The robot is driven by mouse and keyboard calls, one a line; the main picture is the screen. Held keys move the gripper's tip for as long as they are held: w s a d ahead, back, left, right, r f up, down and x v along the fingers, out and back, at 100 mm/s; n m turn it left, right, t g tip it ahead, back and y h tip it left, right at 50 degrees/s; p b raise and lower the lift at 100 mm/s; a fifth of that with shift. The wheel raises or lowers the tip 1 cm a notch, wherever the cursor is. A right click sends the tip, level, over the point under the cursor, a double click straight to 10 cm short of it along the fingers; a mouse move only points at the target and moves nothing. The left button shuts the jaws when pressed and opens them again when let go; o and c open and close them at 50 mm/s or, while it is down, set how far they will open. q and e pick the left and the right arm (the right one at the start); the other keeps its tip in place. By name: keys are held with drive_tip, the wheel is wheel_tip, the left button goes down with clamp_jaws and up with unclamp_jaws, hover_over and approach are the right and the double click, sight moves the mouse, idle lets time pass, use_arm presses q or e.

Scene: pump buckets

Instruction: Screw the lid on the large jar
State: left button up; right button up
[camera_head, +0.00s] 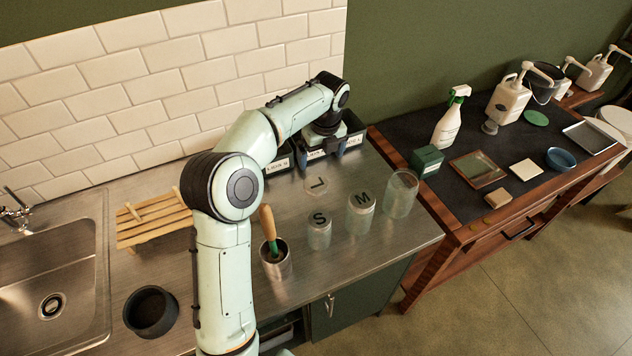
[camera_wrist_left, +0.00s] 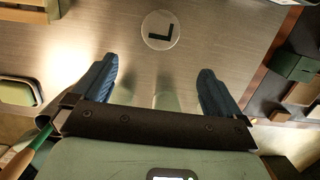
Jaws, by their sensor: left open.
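The large jar (camera_head: 402,194) is a clear glass cylinder at the right end of the steel counter, with no lid on it. A clear round lid marked L (camera_head: 317,185) lies apart from it on the counter, to the left of the jar. In the left wrist view the lid (camera_wrist_left: 161,30) lies beyond the fingertips. My left gripper (camera_wrist_left: 157,78) is open, with its two blue fingers wide apart and nothing held between them. In the head view its hand is at the back of the counter, by the dark bins. My right gripper is out of view.
Lidded jars marked S (camera_head: 319,231) and M (camera_head: 361,212) stand between my arm and the large jar. Dark bins (camera_head: 284,158) stand at the back wall. A metal cup (camera_head: 276,262) holds a wooden-handled tool. A wooden rack (camera_head: 152,222) and black bowl (camera_head: 151,312) are left.

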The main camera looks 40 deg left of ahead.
use_arm(q)
drive_tip(key=b, duration=0.1)
hover_over(316, 183)
drive_tip(key=d, duration=0.2)
drive_tip(key=f, duration=0.5)
drive_tip(key=s+f, duration=0.1)
drive_tip(key=f, duration=0.1)
drive_tip(key=shift+a+f, duration=0.2)
drive_tip(key=shift+w+f, duration=0.2)
drive_tip(key=shift+f, duration=0.2)
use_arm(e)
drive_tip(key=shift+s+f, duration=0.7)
use_arm(q)
drive_tip(key=shift+a+f, duration=0.1)
drive_tip(key=f, duration=0.3)
drive_tip(key=a+f, duration=0.1)
drive_tip(key=f, duration=0.1)
drive_tip(key=shift+w, duration=0.3)
drive_tip(key=shift+r, duration=0.1)
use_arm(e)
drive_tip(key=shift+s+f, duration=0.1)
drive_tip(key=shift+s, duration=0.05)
use_arm(q)
drive_tip(key=shift+c, duration=0.3)
drive_tip(key=c, duration=0.9)
